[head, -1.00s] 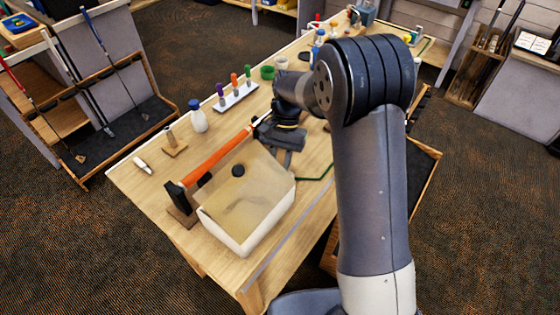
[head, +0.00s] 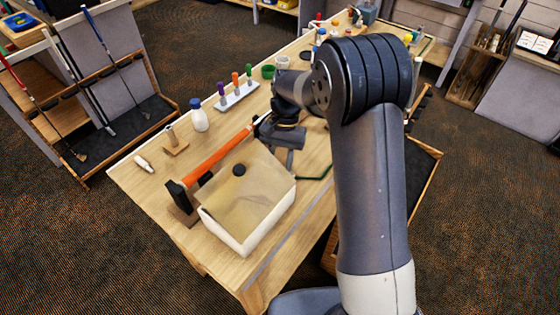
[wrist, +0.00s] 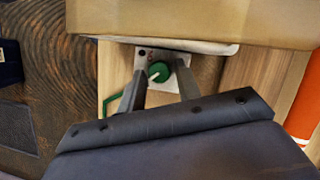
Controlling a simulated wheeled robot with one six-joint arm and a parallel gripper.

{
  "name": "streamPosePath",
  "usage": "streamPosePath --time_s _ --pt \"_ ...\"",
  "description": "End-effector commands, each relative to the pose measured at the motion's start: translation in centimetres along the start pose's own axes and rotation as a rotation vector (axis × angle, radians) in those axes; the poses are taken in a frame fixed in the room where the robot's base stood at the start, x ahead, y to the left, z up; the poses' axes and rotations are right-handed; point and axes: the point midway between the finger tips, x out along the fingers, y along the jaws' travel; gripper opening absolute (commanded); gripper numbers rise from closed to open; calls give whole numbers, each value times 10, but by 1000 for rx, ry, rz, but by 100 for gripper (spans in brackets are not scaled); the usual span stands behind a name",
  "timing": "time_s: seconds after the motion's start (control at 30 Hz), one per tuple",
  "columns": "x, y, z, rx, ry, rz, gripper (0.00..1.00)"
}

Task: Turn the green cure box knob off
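The cure box (head: 250,225) is a white box with a tan top on the workbench in the head view. Its tan body also fills the top of the wrist view (wrist: 200,18). The green knob (wrist: 158,71) sits on a pale plate (wrist: 172,60) beside the box, with a light pointer mark on its face. My gripper (wrist: 160,75) is open, with one finger on either side of the knob in the picture. I cannot tell whether either finger touches it. In the head view my gripper (head: 287,158) is behind the box, and the knob is hidden.
A green cord (head: 318,176) runs on the bench to the right. A white bottle (head: 199,115) and a rack of coloured tools (head: 236,97) stand further back.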

Motion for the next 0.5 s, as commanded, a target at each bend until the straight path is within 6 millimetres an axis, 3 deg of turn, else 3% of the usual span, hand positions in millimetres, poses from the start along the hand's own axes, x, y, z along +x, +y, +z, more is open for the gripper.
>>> streamPosePath --time_s 0.17,0.5 --pt "-9 0 -1 0 3 -2 32" --pt "-74 -1 -2 -1 4 -2 32"
